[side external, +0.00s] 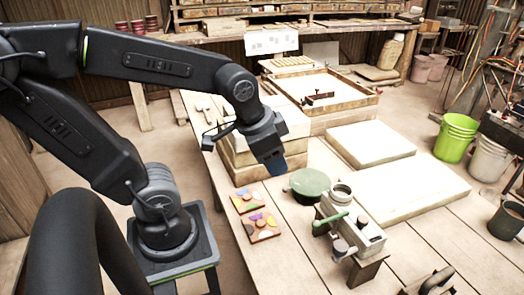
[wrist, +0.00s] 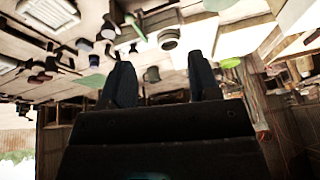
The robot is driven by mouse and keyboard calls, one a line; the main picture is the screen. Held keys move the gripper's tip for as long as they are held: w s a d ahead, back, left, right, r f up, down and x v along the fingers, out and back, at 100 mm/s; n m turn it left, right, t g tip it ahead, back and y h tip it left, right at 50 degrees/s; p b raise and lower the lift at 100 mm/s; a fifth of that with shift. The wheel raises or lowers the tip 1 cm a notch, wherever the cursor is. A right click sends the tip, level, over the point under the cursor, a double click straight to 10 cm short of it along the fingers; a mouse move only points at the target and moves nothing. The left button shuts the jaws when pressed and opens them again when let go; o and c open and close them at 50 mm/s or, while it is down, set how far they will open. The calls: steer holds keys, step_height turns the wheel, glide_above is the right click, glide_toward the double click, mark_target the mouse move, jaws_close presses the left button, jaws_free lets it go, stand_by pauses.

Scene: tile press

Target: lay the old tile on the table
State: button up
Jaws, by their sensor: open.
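Two square tiles with coloured patches lie flat on the table, one farther tile (side external: 245,201) and one nearer tile (side external: 262,226). Each has a round knob at its middle. I cannot tell which is the old one. A press-like metal block (side external: 352,226) with a green handle stands to their right. My gripper (side external: 275,168) hangs above the table, behind the farther tile and close to the stacked blocks. In the wrist view its two dark blue fingers (wrist: 160,62) are well apart, with nothing seen held between them. The tiles are not clear in the wrist view.
Stacked pale blocks (side external: 240,150) stand beside my gripper. Pale slabs (side external: 412,190) fill the right side. The planks in front of the tiles (side external: 290,270) are clear.

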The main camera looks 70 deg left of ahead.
steer(key=shift+n+t, duration=0.5)
steer(key=shift+n, duration=0.3)
steer(key=s+d+r, duration=0.2)
steer(key=s+r, duration=0.1)
steer(key=shift+d, duration=0.1)
